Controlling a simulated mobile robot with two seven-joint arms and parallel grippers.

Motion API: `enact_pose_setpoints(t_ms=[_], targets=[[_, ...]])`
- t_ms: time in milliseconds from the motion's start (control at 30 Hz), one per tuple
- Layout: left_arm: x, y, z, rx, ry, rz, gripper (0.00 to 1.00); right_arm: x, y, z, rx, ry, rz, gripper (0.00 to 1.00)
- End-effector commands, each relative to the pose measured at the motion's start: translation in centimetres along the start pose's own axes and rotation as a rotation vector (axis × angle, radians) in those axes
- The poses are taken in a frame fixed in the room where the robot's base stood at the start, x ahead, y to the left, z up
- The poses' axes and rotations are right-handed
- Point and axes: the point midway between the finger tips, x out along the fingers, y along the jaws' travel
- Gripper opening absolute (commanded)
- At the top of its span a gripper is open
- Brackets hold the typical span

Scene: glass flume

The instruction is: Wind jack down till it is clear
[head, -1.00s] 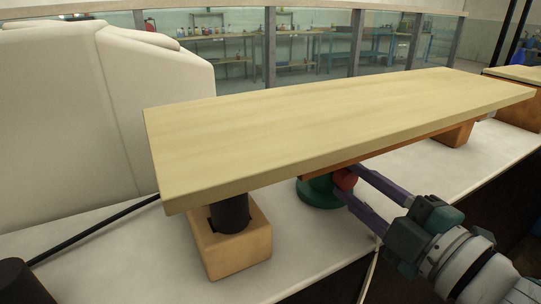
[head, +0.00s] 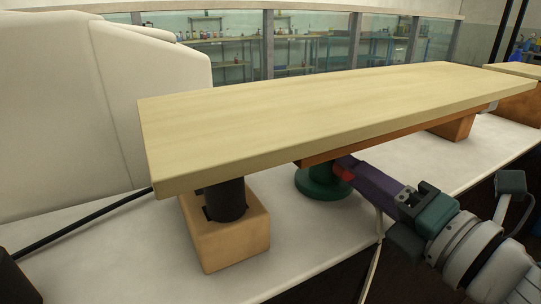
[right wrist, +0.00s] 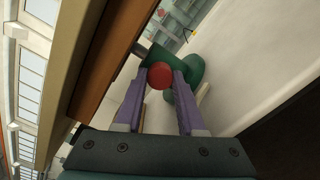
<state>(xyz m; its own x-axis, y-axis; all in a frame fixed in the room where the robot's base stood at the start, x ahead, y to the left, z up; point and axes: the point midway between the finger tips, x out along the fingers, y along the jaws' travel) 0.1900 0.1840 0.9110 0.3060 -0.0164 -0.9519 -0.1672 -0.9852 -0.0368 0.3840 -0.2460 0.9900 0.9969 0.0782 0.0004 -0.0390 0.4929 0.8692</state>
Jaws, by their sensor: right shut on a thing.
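The jack (head: 322,184) has a round dark green base and stands on the white surface under a wooden plank (head: 320,115). Its top is hidden by the plank and the brown beam (head: 400,137) beneath it. The jack's red knob (head: 344,173) shows at its side. The right wrist view shows the green jack (right wrist: 190,62) and the red knob (right wrist: 160,75) between the purple fingertips. My right gripper (head: 350,172) is shut on the red knob, reaching in from the right under the plank. Whether the jack touches the beam cannot be told. My left gripper is not in view.
A wooden block (head: 232,238) with a black cylinder (head: 226,200) stands under the plank's near left end. Another block (head: 453,127) stands under the far right part. A large cream body (head: 60,110) is at left, with a black cable (head: 85,222) beside it.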

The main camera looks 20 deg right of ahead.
Motion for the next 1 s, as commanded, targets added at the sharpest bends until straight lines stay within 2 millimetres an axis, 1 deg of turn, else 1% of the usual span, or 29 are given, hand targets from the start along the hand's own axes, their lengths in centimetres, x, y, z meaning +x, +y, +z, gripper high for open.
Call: enact_pose_setpoints(t_ms=[300,800,833,1000], targets=[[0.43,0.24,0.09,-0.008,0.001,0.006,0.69,-0.01,-0.02,-0.01,-0.11,0.0,0.0,0.0],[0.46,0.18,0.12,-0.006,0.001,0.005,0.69,-0.01,0.01,0.0,-0.129,0.0,0.0,0.0],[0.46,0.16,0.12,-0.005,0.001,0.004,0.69,0.0,0.01,0.0,-0.128,0.0,0.0,0.39],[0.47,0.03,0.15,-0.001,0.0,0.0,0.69,0.0,0.01,0.0,-0.128,0.0,0.0,0.58]])
